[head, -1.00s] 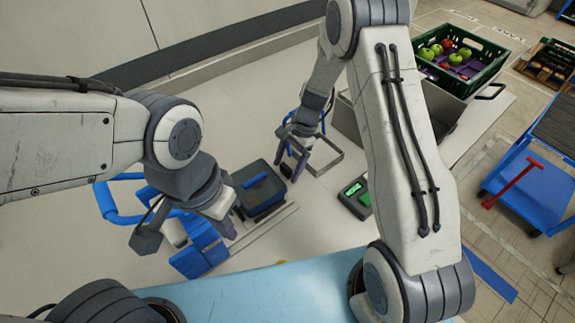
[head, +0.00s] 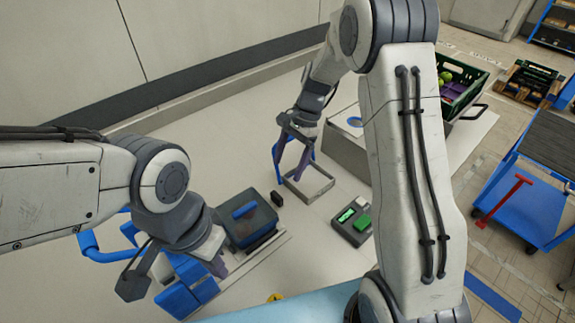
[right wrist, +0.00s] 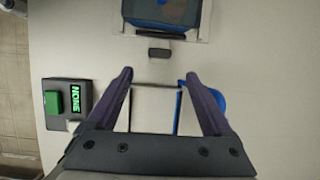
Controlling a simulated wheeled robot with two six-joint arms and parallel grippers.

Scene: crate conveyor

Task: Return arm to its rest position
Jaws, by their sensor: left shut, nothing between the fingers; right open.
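My right gripper (head: 289,178) is open and empty, hanging above the light table near a grey open frame (head: 308,183). In the right wrist view its two dark fingers (right wrist: 158,74) are spread, with the frame seen between them. A small dark block (head: 277,198) lies apart from the fingers on the table; it also shows in the right wrist view (right wrist: 160,53). My left gripper (head: 220,268) is shut and empty, low at the left beside a blue device (head: 188,290). Its fingertips are partly hidden behind its wrist.
A dark box with a blue top piece (head: 246,219) stands between the grippers. A device with a green button and lit screen (head: 352,222) is right of the frame. A green crate (head: 470,95) holding fruit is partly hidden behind my right arm. A blue cart (head: 525,205) stands at right.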

